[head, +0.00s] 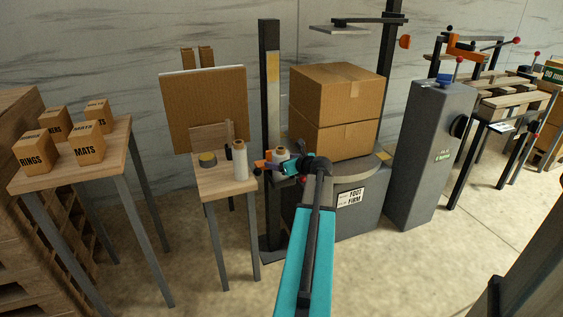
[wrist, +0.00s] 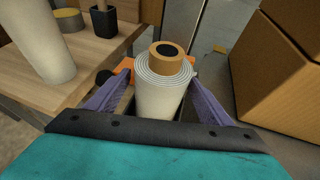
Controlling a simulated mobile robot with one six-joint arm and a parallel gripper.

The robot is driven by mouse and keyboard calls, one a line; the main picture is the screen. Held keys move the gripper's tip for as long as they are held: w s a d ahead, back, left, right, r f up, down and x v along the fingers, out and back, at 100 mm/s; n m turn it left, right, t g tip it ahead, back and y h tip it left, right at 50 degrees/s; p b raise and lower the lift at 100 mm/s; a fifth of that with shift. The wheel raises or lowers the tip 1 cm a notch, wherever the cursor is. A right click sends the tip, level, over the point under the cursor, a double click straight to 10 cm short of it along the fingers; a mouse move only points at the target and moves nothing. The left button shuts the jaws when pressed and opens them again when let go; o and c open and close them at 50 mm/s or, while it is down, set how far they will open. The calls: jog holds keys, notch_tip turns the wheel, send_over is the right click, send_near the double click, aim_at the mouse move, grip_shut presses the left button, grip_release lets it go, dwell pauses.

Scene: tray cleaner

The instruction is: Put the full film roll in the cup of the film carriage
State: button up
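A white film roll (wrist: 160,98) with a brown core stands upright between the fingers of my gripper (wrist: 161,72); it also shows in the head view (head: 281,155). The purple fingertips appear to press on it from both sides. The orange film carriage (head: 263,164) is right at this roll, by the dark mast; part of it shows behind the fingers in the wrist view (wrist: 121,72). The cup is hidden, so I cannot tell whether the roll's foot is in it. A second, taller white roll (head: 240,160) stands on the small wooden table, left of my gripper (wrist: 45,45).
The small table (head: 214,184) also bears a tape roll (head: 208,159) and a black holder (wrist: 103,20). The dark mast (head: 269,100) stands beside the carriage. Stacked cartons (head: 335,110) on the round turntable (head: 378,165) stand close on the right.

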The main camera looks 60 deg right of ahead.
jog(key=shift+r, duration=0.15)
jog(key=shift+s+a+r, duration=0.15)
jog(key=shift+s, duration=0.05)
jog(key=p+v, duration=0.2)
jog(key=v, duration=0.9)
jog(key=shift+s, duration=0.2)
jog(key=shift+a, duration=0.1)
dwell(0.5)
